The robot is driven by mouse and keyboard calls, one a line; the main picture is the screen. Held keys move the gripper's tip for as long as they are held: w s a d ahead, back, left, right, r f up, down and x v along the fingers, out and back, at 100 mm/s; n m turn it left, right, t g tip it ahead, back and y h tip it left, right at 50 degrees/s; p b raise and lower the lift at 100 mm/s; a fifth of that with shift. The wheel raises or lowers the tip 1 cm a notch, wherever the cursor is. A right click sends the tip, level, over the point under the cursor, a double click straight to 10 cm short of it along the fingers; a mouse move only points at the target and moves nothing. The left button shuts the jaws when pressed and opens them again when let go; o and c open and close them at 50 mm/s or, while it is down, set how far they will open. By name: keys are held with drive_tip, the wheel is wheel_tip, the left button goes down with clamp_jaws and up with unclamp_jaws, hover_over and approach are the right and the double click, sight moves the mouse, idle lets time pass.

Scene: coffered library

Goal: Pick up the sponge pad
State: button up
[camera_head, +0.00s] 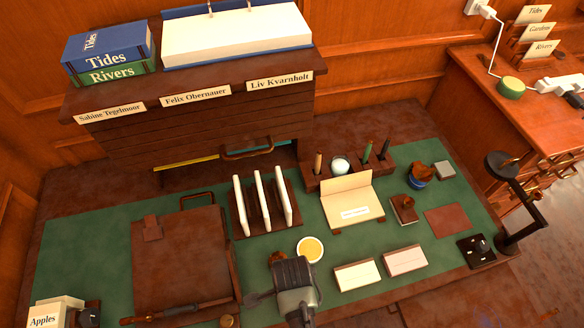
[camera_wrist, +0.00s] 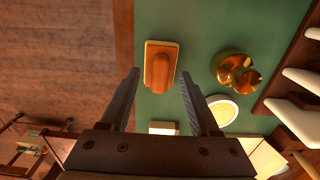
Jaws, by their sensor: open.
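A round yellow pad in a white dish (camera_head: 310,249), which looks like the sponge pad, lies on the green desk mat just beyond and right of my gripper (camera_head: 288,278). It also shows in the wrist view, as a dish (camera_wrist: 222,110) right of the right finger. My gripper (camera_wrist: 159,74) is open and empty above the mat. A wooden-topped block (camera_wrist: 161,65) with a pale base shows between its fingertips, below them; I cannot tell how far below. The dish is outside the jaws and in plain view.
A shiny brass-coloured object (camera_wrist: 235,70) stands close beside the dish. A rack with white dividers (camera_head: 266,205) is behind it. Two pale card holders (camera_head: 357,274) (camera_head: 405,260) lie to the right. A brown leather case (camera_head: 182,262) lies left. The desk's edge is near.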

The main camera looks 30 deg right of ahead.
drive_tip(key=shift+f, duration=0.6)
clamp_jaws()
wheel_tip(320, 180, up, 10)
idle(0.6)
